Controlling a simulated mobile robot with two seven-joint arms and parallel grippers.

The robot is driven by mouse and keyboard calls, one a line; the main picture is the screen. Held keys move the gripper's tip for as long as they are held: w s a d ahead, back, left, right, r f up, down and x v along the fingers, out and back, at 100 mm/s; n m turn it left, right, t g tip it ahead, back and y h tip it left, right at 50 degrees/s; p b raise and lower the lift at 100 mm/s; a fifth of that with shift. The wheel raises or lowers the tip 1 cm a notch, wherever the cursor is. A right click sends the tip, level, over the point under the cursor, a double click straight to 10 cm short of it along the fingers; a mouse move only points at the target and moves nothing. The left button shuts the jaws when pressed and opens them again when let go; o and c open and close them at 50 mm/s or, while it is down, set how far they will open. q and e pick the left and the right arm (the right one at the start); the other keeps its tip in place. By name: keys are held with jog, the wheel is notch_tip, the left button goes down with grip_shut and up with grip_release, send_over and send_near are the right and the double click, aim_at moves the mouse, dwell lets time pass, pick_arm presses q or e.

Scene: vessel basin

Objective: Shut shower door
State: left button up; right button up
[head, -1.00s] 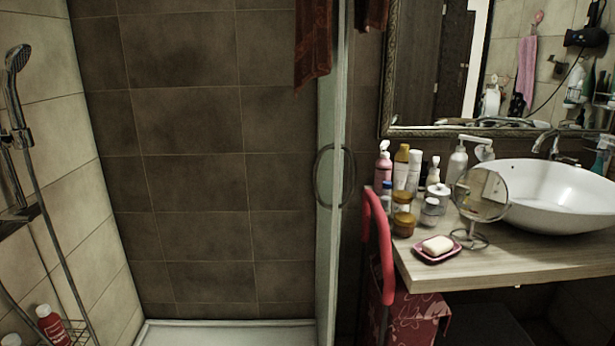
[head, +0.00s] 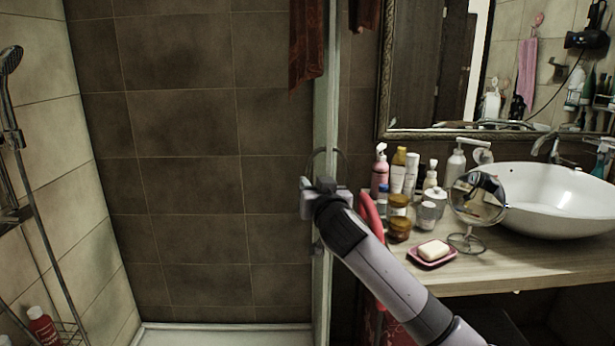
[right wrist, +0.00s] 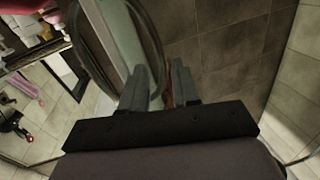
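The shower door shows edge-on as a narrow upright glass panel (head: 325,110) in the middle of the head view. Its round ring handle (head: 343,160) is partly hidden behind my right gripper (head: 312,190). My right gripper is at handle height at the door's edge. In the right wrist view the two fingers of the right gripper (right wrist: 159,85) stand apart with a gap between them. The ring handle (right wrist: 75,55) curves to the left of the fingers, and the pale door edge (right wrist: 118,35) runs behind the left finger. Contact cannot be told. My left gripper is not in view.
A wooden counter (head: 490,275) with bottles, a round mirror (head: 478,198), a soap dish (head: 432,256) and a white basin (head: 560,195) is at the right. The shower tray (head: 230,336) looks clear.

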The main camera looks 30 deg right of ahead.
aim_at(308, 177)
jog(key=shift+p+x, duration=0.3)
jog(key=shift+x, duration=2.7)
grip_shut()
